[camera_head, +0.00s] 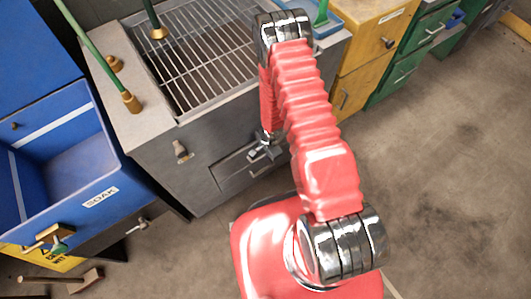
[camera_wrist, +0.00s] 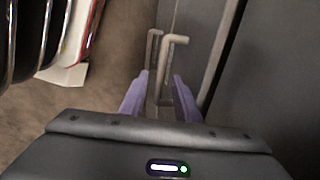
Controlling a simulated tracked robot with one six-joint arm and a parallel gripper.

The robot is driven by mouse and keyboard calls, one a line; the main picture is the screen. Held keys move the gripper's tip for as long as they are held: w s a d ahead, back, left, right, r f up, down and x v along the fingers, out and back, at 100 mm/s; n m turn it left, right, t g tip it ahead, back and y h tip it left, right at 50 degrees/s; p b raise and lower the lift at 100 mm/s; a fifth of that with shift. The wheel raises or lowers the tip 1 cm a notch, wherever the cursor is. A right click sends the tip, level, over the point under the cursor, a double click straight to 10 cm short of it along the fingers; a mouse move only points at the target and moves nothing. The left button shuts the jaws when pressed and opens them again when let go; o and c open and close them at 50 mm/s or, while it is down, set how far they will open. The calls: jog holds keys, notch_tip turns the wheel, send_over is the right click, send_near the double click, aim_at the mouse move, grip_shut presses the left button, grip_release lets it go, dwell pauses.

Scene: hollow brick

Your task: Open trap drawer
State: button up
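The grey cabinet (camera_head: 160,150) has a low drawer front (camera_head: 235,165) in its face. My gripper (camera_head: 265,150) is at the right part of this drawer front, and the arm partly covers that area. In the wrist view my gripper (camera_wrist: 160,78) has its two purple fingers apart. A pale metal bar handle (camera_wrist: 168,62) with bent ends runs between and beyond the fingertips, in front of the dark grey cabinet face (camera_wrist: 280,80). Gaps show beside the handle, and I cannot tell whether either finger touches it. No drawer name is readable there.
A blue bin (camera_head: 70,150) labelled SOAK stands left of the cabinet. A mallet (camera_head: 65,279) lies on the floor at lower left. A wire grate (camera_head: 200,60) tops the cabinet. Yellow (camera_head: 365,60) and green (camera_head: 415,50) drawer units stand right. Floor at right is clear.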

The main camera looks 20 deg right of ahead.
jog(key=shift+w+f, duration=0.15)
jog(key=shift+f, duration=0.55)
jog(key=shift+c, duration=0.5)
grip_shut()
